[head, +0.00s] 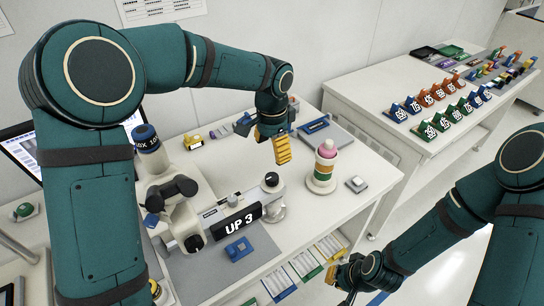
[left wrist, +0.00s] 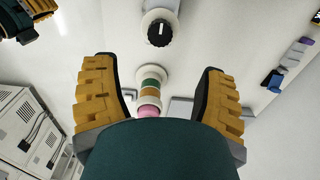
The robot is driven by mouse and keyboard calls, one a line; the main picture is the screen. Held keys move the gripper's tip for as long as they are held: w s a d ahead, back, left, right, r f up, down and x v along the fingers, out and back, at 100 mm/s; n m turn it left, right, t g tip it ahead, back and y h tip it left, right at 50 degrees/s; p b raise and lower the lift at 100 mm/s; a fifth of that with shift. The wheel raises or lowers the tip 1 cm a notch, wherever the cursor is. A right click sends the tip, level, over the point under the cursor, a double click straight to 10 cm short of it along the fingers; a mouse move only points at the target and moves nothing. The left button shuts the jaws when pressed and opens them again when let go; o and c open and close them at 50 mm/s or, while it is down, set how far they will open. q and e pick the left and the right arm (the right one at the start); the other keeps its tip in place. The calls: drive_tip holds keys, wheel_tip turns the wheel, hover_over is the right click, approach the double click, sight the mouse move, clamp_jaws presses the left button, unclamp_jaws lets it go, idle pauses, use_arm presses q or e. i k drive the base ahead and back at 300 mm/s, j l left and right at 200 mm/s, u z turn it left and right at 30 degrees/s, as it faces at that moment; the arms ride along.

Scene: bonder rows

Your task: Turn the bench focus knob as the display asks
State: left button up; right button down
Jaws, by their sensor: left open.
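The display (head: 237,220) reads "UP 3" in white on black, at the front of the microscope on the bench. The focus knob (head: 271,181), black-topped on a pale round base, stands just right of the display. The left wrist view shows the knob (left wrist: 160,33) from above, with a white mark on its black top. My left gripper (head: 281,148) hangs above the bench, behind the knob and apart from it. In the left wrist view its yellow fingers (left wrist: 160,95) are spread wide with nothing gripped. My right gripper (head: 338,273) is low at the front, beyond the bench edge; its jaw gap is unclear.
A ringed post (head: 324,168) with a pink top stands right of the knob, close to my left gripper. The microscope (head: 175,200) stands left. A small grey block (head: 356,184) and a blue holder (head: 238,249) lie on the bench. Another table (head: 400,140) holds several coloured stands.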

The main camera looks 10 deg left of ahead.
sight(194, 243)
drive_tip(key=k+l, duration=0.15)
drive_tip(key=k, duration=0.35)
drive_tip(key=k+l, duration=0.15)
drive_tip(key=k, duration=0.35)
